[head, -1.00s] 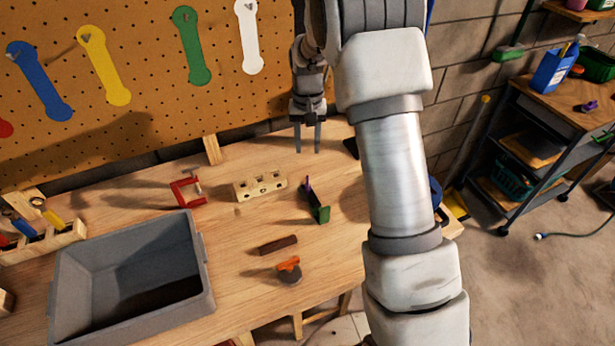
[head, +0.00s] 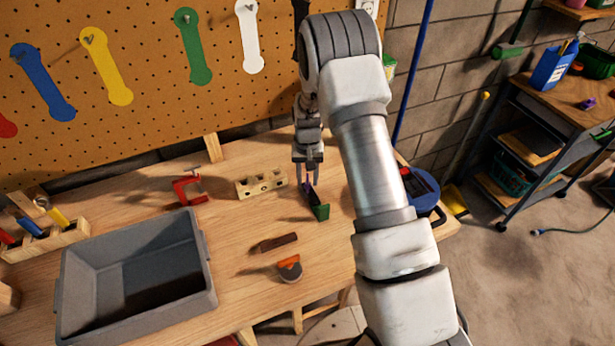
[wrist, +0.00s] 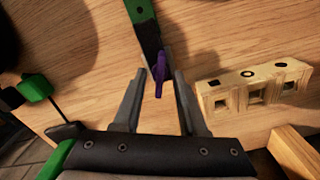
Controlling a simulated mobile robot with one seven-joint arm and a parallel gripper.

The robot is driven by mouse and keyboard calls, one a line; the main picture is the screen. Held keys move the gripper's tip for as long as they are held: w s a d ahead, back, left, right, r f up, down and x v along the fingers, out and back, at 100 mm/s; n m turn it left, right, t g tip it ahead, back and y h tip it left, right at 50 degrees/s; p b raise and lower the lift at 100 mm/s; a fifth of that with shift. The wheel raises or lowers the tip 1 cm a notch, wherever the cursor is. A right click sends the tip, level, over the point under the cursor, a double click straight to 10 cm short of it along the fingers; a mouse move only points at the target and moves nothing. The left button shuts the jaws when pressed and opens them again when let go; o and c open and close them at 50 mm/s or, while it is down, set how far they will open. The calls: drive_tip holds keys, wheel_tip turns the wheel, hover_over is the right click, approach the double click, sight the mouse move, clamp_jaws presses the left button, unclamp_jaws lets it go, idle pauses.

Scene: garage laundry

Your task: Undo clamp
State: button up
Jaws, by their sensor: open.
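A dark metal piece with a green end (head: 320,211) and a purple lever lies on the workbench, right of centre; it looks like a clamp. In the wrist view its green end (wrist: 140,10) is at the top and the purple lever (wrist: 159,72) points down. My gripper (head: 306,182) is open above it. In the wrist view my gripper (wrist: 156,88) has its two fingers on either side of the purple lever, apart from it. A red C-shaped clamp (head: 182,190) stands farther left on the bench.
A wooden block with holes (head: 262,184) lies just left of my gripper. A grey bin (head: 207,275) stands front left. A dark brown bar (head: 278,242) and an orange-and-grey piece (head: 290,269) lie in front. The pegboard (head: 150,60) rises behind.

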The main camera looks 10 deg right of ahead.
clamp_jaws()
drive_tip(key=n+b, duration=0.2)
drive_tip(key=b, duration=0.1)
drive_tip(key=shift+f, duration=0.3)
drive_tip(key=n+b, duration=0.2)
drive_tip(key=n, duration=0.1)
drive_tip(key=shift+r, duration=0.3)
unclamp_jaws()
